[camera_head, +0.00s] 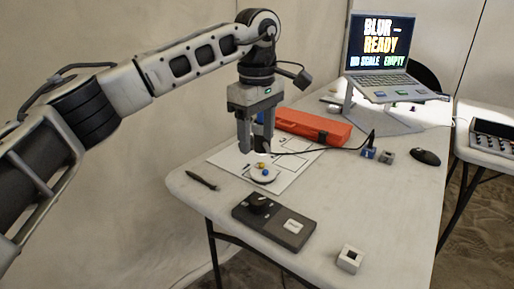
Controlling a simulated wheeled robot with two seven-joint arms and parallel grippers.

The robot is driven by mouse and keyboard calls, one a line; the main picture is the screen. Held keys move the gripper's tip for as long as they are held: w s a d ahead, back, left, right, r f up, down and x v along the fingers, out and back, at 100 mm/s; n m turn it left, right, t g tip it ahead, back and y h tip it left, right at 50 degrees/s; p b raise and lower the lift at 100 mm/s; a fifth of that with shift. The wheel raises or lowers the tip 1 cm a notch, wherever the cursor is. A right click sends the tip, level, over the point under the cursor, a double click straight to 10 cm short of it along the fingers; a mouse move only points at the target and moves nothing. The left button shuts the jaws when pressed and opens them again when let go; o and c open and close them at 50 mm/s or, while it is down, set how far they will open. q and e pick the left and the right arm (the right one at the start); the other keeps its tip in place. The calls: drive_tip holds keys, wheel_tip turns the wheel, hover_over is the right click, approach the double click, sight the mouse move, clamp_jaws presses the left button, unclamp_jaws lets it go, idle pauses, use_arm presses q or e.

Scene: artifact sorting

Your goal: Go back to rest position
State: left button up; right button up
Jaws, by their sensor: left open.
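My left arm comes in from the left, and its gripper (256,139) points down over the table (345,205). The gripper is open, with its fingers just above and behind a small round white dish (263,177) that has a yellow and a blue piece on it. I cannot tell whether the fingertips touch anything. The dish sits on a white marked sheet (292,167). My right gripper is not in view.
A red-orange case (312,127) lies behind the sheet. A dark device with a knob (273,222) and a small white box (349,259) are at the front. A laptop (378,60) stands at the back, a black mouse (426,157) at right, a dark pen-like tool (203,181) at left.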

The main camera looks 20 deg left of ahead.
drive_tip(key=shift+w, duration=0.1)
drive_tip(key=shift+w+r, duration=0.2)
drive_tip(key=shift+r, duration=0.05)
